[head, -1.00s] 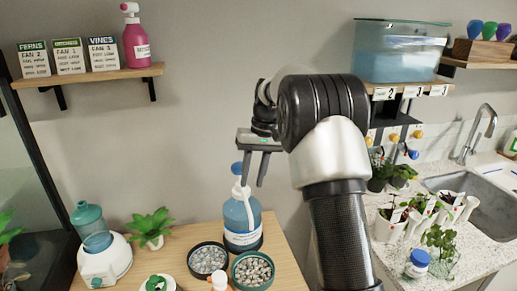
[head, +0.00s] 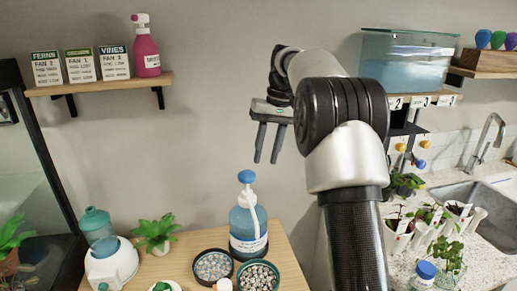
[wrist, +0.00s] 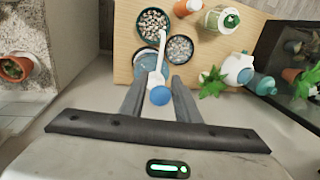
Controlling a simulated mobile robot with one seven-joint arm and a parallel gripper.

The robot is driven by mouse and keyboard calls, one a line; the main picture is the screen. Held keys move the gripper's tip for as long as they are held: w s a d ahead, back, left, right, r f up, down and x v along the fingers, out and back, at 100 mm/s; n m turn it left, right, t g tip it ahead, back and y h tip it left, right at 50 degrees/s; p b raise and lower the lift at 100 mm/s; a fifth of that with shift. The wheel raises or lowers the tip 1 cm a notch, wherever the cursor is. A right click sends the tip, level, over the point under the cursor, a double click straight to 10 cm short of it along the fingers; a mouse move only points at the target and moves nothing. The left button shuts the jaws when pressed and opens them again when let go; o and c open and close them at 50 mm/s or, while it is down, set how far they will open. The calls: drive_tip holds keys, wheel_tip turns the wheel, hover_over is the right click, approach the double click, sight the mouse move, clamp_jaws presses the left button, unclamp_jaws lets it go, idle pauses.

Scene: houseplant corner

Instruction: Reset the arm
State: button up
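My gripper (head: 268,142) is raised in front of the wall, above the wooden table, with its two fingers apart and nothing between them. In the wrist view my gripper (wrist: 158,84) points down, its fingers open. A blue pump bottle (head: 248,222) with a white spout and blue cap stands upright on the table below my gripper. In the wrist view the pump bottle's blue cap (wrist: 161,96) shows between the fingers in the picture, but the head view shows it well below them.
On the table (head: 186,270) are two pebble dishes (head: 213,265), a small green plant (head: 154,232) and a white humidifier-like device (head: 112,262). A shelf (head: 98,84) holds three cards and a pink spray bottle. A water tank (head: 408,62), potted seedlings and sink stand at right.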

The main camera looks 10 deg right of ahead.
drive_tip(key=s+a+r+t+h+p, duration=0.1)
drive_tip(key=s+a+r, duration=0.1)
drive_tip(key=s+r, duration=0.45)
drive_tip(key=s+a+r+t+p, duration=0.1)
drive_tip(key=s+r+t, duration=0.15)
drive_tip(key=s, duration=0.75)
drive_tip(key=s+f+t, duration=0.1)
drive_tip(key=s+f, duration=0.2)
drive_tip(key=s, duration=0.5)
drive_tip(key=s+a+f+t+h+p, duration=0.1)
drive_tip(key=s+f, duration=0.2)
drive_tip(key=s, duration=0.6)
drive_tip(key=shift+s, duration=0.15)
